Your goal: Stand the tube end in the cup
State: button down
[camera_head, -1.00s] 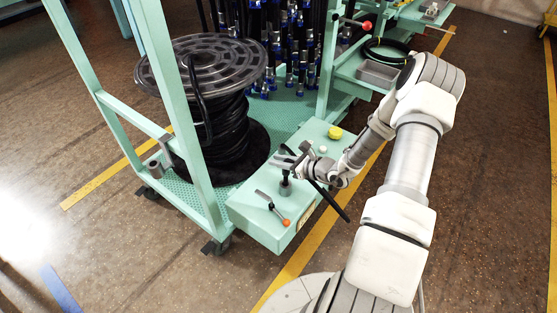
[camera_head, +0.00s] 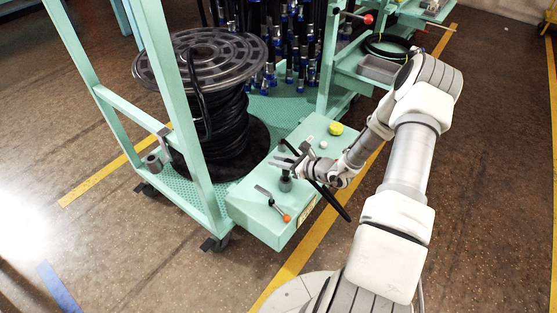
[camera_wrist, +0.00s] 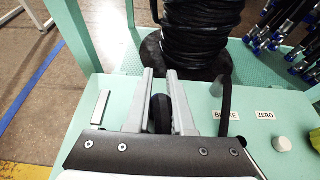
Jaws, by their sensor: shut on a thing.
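My gripper (camera_head: 287,162) is over the green panel box at the front of the cart. In the wrist view its grey fingers (camera_wrist: 160,100) are shut on a dark, round-ended piece, which looks like the tube end (camera_wrist: 160,114). A black tube or rod (camera_head: 338,207) slants past my gripper over the box's right edge. Whether it joins the held piece I cannot tell. A dark grey cup-like cylinder (camera_head: 286,184) stands on the box just below my fingers. Whether the held piece touches it is hidden.
A lever with an orange knob (camera_head: 286,218) lies in front on the box. A white knob (camera_head: 322,146) and a yellow knob (camera_head: 336,129) are behind. A large hose reel (camera_head: 201,59) stands at left. A grey cylinder (camera_head: 153,163) is at the cart's left edge. Cart posts (camera_head: 185,110) rise nearby.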

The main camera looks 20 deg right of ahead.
jog(key=shift+f+b, duration=0.85)
jog(key=shift+f, duration=0.35)
jog(key=c, duration=0.7)
grip_release()
jog(key=p+v, duration=0.5)
jog(key=v, duration=1.2)
jog(key=shift+s, duration=0.15)
jog(key=shift+d+r, duration=0.1)
jog(key=shift+d, duration=0.05)
